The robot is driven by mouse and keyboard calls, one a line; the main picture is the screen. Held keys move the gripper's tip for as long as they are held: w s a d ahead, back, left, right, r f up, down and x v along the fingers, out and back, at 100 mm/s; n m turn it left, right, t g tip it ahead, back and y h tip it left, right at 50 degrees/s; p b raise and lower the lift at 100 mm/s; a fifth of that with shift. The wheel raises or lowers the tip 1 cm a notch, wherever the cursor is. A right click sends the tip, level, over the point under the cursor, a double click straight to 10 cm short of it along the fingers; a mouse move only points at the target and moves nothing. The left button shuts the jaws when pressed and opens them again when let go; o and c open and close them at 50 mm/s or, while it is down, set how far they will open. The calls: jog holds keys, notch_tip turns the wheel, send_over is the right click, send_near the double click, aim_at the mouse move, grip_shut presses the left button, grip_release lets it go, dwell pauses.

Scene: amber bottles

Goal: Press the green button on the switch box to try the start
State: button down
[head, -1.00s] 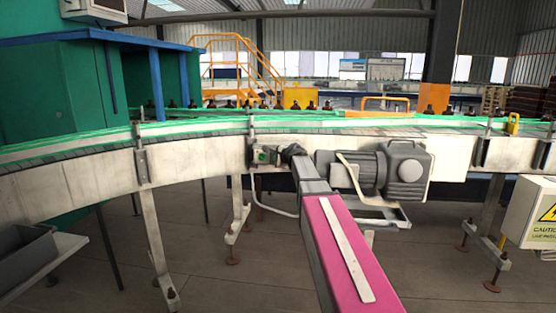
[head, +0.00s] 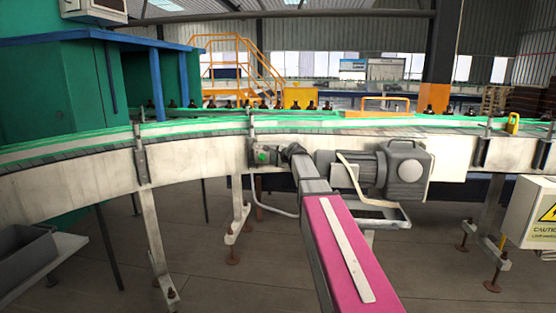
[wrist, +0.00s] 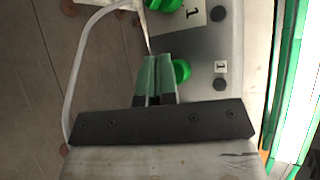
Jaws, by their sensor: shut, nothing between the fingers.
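The switch box (head: 264,157) is a small grey box on the conveyor's side, with green showing on its front. In the wrist view the grey box face (wrist: 205,50) carries white labels marked 1. A round green button (wrist: 183,70) shows just right of my fingertips, partly hidden behind them. A second green part (wrist: 165,5) is at the top edge. My gripper (wrist: 156,62) is shut and empty, its fingers over the box face close to the green button. Whether they touch it I cannot tell. In the head view my gripper (head: 288,150) is at the box's right side.
A grey motor (head: 378,168) sits right of my gripper on the conveyor side (head: 90,185). A pale cable (wrist: 78,70) loops left of the box. A caution cabinet (head: 530,212) stands at the right. Amber bottles stand behind the rail.

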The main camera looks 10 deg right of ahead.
jog(key=shift+w+d, duration=0.15)
jog(key=shift+w, duration=0.25)
dwell(0.4)
dwell(0.4)
jog(key=shift+s+a, duration=0.25)
jog(key=shift+s, duration=0.6)
jog(key=s, duration=0.1)
jog(key=s+a, duration=0.1)
jog(key=s, duration=0.2)
jog(key=shift+s+a, duration=0.3)
jog(key=shift+s, duration=0.1)
dwell(0.3)
